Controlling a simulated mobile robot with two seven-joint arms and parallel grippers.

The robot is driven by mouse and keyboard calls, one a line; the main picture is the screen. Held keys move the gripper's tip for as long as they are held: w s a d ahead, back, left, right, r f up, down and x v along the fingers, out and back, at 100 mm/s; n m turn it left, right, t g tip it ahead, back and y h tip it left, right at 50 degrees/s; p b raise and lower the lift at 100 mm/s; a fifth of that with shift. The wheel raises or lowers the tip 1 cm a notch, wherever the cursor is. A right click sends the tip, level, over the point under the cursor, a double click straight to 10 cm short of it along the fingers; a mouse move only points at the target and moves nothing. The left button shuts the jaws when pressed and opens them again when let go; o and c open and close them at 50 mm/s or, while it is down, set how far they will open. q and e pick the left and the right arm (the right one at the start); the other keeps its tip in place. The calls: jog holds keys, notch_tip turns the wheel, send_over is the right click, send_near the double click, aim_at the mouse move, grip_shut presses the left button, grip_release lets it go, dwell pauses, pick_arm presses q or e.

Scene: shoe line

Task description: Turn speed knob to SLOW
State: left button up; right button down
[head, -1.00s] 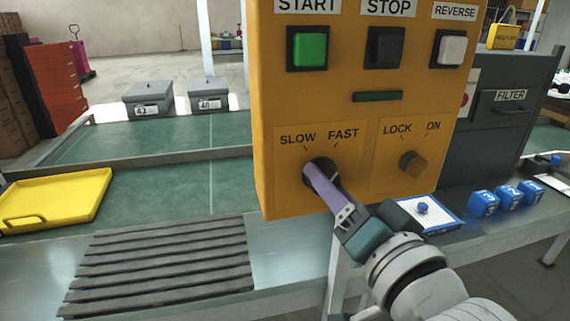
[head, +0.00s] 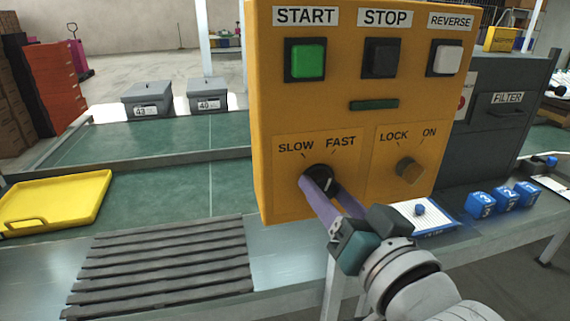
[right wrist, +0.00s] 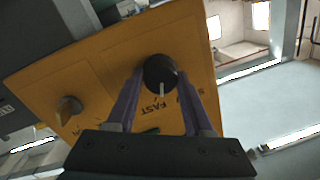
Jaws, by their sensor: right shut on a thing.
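The speed knob (head: 320,176) is a round black dial on the yellow control panel (head: 265,120), below the SLOW and FAST labels. In the right wrist view the knob (right wrist: 160,72) has a white pointer mark on the side toward the FAST label. My right gripper (head: 322,187) has its purple fingers on either side of the knob and is shut on it. The fingers hide part of the knob in the head view. My left gripper is not in view.
A LOCK/ON knob (head: 410,171) sits just right of the speed knob. Above are the green START (head: 305,60), black STOP (head: 382,58) and white REVERSE (head: 444,58) buttons. A yellow tray (head: 75,190) and blue numbered blocks (head: 482,205) lie to the sides.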

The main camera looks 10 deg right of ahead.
jog(key=n+p, duration=0.1)
jog(key=n, duration=0.4)
jog(key=n+h, duration=0.1)
jog(key=n, duration=0.2)
jog(key=shift+n+g+p, duration=0.3)
jog(key=shift+p, duration=0.05)
jog(key=shift+n, duration=0.5)
jog(key=shift+f, duration=0.1)
jog(key=c, duration=0.6)
grip_release()
jog(key=o, duration=0.3)
jog(key=shift+w, duration=0.1)
